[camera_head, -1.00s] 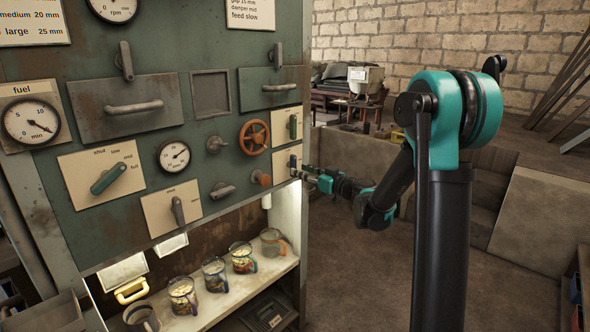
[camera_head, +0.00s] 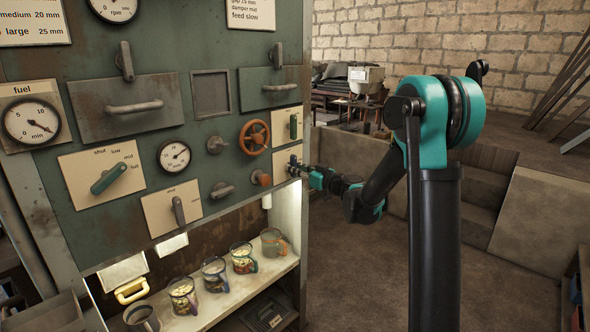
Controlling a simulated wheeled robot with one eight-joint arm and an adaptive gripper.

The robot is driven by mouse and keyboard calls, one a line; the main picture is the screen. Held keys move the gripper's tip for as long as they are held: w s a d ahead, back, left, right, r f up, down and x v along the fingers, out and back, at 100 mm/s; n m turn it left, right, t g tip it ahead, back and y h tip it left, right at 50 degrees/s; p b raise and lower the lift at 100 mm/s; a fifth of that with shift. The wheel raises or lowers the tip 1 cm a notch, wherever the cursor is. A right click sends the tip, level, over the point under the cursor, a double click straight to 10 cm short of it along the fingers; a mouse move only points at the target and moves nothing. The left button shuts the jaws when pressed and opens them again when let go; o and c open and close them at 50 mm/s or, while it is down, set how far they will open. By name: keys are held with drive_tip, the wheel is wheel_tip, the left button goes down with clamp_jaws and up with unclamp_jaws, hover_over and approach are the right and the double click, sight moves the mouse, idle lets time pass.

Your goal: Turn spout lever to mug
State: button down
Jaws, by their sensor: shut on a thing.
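My gripper (camera_head: 303,169) is at the right edge of the green panel, at a small pale plate (camera_head: 281,168). It is shut on the small spout lever (camera_head: 293,162) there. The fingers and wrist hide part of this lever, so its exact angle is hard to tell. Several clear mugs stand in a row on the lit shelf below the panel. The mug at the right end (camera_head: 272,243) has an orange handle and looks empty. A mug beside it (camera_head: 243,258) holds coloured bits.
The floor (camera_head: 350,270) right of the machine is open.

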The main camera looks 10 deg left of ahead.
drive_tip(key=shift+m, duration=0.4)
drive_tip(key=m, duration=0.3)
drive_tip(key=shift+s+m, duration=0.1)
drive_tip(key=shift+m, duration=0.3)
drive_tip(key=m, duration=0.4)
drive_tip(key=shift+m, duration=0.3)
drive_tip(key=m, duration=0.4)
drive_tip(key=shift+a+r, duration=0.1)
drive_tip(key=m, duration=0.4)
drive_tip(key=shift+s+m, duration=0.1)
drive_tip(key=shift+m, duration=0.2)
drive_tip(key=c, duration=1.4)
unclamp_jaws()
drive_tip(key=shift+r, duration=0.1)
drive_tip(key=shift+c, duration=0.2)
